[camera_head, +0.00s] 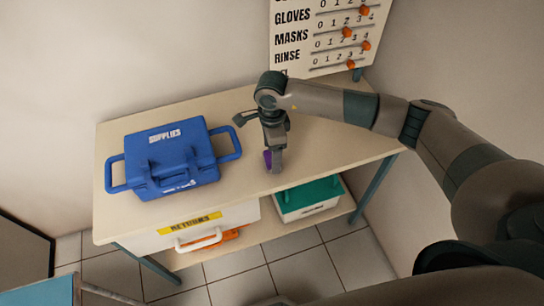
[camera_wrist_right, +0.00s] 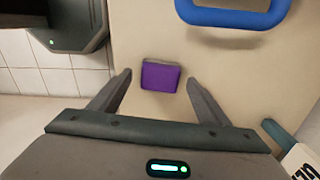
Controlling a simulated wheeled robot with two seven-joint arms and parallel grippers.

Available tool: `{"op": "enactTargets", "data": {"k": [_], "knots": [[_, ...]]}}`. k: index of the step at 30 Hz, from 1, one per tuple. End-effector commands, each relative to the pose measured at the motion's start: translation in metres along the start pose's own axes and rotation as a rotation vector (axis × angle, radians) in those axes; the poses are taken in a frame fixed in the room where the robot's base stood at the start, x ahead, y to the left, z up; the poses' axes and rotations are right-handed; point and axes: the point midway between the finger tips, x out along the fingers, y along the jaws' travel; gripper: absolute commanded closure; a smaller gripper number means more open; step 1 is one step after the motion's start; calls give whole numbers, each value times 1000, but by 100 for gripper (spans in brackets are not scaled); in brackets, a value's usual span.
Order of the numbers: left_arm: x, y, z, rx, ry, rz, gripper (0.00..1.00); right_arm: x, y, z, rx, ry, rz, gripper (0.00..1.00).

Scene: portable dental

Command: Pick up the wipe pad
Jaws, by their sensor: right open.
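The wipe pad (camera_wrist_right: 160,76) is a small purple block lying on the cream tabletop. In the right wrist view it sits between and slightly ahead of the fingertips of my right gripper (camera_wrist_right: 160,85), which is open with a gap on both sides of the pad. In the head view the right gripper (camera_head: 275,162) points down at the table near its front edge, and only a sliver of the purple pad (camera_head: 267,160) shows beside the fingers. My left gripper is in neither view.
A blue supplies case (camera_head: 170,160) with side handles stands on the table to the left. A drawer labelled returns (camera_head: 190,226) and a green-topped box (camera_head: 308,197) are below. A board with orange sliders (camera_head: 322,38) stands behind. The tabletop between case and gripper is clear.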

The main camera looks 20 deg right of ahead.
Motion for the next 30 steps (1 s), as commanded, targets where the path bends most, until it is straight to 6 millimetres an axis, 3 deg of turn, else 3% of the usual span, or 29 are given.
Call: {"op": "enactTargets", "data": {"k": [15, 21, 30], "knots": [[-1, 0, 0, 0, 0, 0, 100, 3, 0, 0, 0, 0, 0, 30], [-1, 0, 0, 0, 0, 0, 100, 3, 0, 0, 0, 0, 0, 74], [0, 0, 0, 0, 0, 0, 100, 3, 0, 0, 0, 0, -1, 74]]}}
